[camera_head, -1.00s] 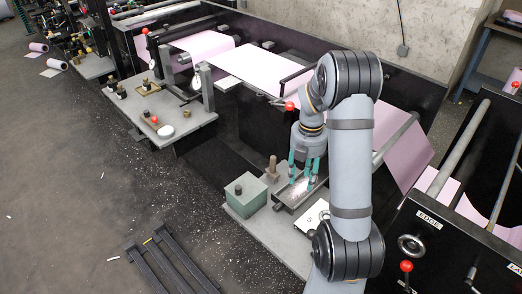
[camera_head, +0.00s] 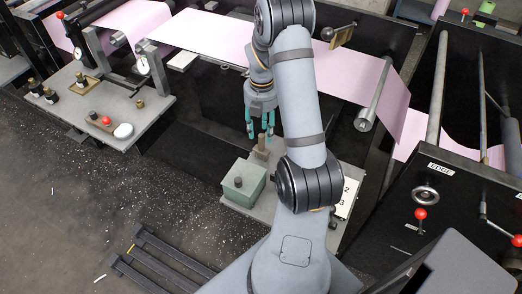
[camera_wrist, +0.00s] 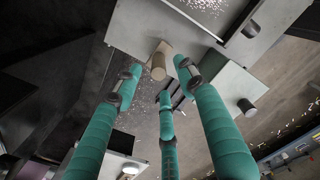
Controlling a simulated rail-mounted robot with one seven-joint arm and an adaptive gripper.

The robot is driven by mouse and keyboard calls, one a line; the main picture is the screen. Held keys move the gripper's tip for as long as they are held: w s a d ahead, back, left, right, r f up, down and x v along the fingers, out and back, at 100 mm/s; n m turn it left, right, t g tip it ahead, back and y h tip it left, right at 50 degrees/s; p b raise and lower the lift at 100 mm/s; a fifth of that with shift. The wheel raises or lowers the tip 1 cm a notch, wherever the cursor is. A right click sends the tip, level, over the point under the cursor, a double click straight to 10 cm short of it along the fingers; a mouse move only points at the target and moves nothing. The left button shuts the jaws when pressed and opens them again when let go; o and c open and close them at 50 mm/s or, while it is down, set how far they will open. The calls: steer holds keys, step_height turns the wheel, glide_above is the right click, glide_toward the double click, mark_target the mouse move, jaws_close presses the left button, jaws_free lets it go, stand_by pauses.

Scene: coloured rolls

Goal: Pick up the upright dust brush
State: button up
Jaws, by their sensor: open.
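The upright dust brush (camera_head: 262,146) is a tan, post-like piece standing on the grey shelf. In the head view its top shows just below my gripper (camera_head: 260,133), beside the grey-green box. In the wrist view its tan round end (camera_wrist: 158,66) shows between the tips of my teal fingers. I cannot tell whether a finger touches the brush. The lower part of the brush is partly hidden in the head view.
A white numbered card (camera_head: 347,197) lies at the right on the shelf (camera_head: 264,212). Pink web (camera_head: 205,37) runs behind.

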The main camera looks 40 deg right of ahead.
mark_target(261, 135)
step_height(261, 135, down, 5)
steer(key=shift+w+f, duration=0.1)
stand_by(0.3)
jaws_close()
stand_by(0.4)
